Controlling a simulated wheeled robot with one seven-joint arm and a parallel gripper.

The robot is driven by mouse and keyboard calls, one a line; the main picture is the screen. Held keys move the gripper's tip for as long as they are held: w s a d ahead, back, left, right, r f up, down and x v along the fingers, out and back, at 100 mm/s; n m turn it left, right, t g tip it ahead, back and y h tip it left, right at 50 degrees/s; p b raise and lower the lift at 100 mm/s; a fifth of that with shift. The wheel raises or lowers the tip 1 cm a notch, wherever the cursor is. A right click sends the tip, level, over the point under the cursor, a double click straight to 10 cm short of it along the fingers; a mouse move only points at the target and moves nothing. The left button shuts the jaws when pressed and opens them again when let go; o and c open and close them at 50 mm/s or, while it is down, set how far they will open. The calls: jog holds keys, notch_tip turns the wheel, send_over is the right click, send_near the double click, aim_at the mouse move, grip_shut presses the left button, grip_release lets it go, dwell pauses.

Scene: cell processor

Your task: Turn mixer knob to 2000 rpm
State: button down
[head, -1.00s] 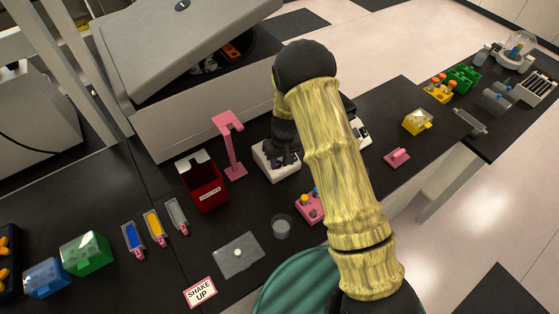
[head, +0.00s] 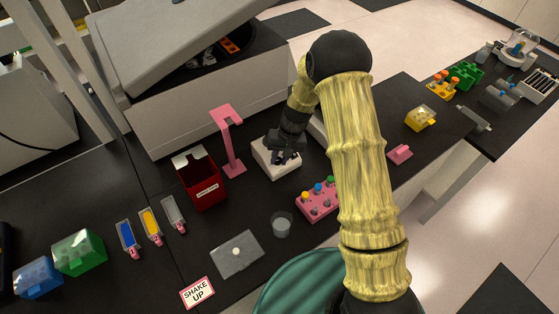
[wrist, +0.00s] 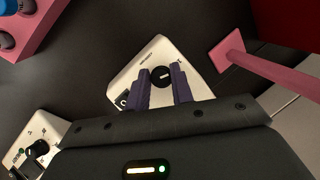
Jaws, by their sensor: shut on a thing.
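A white mixer box (head: 272,172) with a black round knob stands on the dark bench, and its face (wrist: 152,52) fills the middle of the wrist view. The black knob (wrist: 162,76) sits between my two dark purple fingertips. My gripper (head: 287,155) points down at the box and is shut on the knob (wrist: 161,82). The knob's pointer mark shows, but the scale markings are too small to read. The knob is hidden behind the fingers in the head view.
A second white box with a black knob (wrist: 40,148) is at lower left in the wrist view. A pink stand (head: 232,145), a red box (head: 203,190) and a pink rack (head: 318,203) are close around the mixer.

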jog(key=m+y+b, duration=0.2)
jog(key=m+b, duration=0.1)
jog(key=shift+w+d+f, duration=0.1)
jog(key=shift+d+f, duration=0.1)
jog(key=m+t+y+b, duration=0.1)
jog(key=m+y+b, duration=0.1)
jog(key=m+b, duration=0.2)
jog(key=shift+f+m, duration=0.1)
jog(key=shift+m, duration=0.2)
jog(key=m+t+y+b, duration=0.1)
jog(key=m+b, duration=0.3)
jog(key=shift+d+b, duration=0.15)
jog(key=shift+b, duration=0.15)
jog(key=shift+s+m+t+y+b, duration=0.2)
jog(key=shift+m+t+y+b, duration=0.3)
jog(key=shift+m+b, duration=0.3)
jog(key=shift+r, duration=0.2)
jog(key=c, duration=1.2)
grip_release()
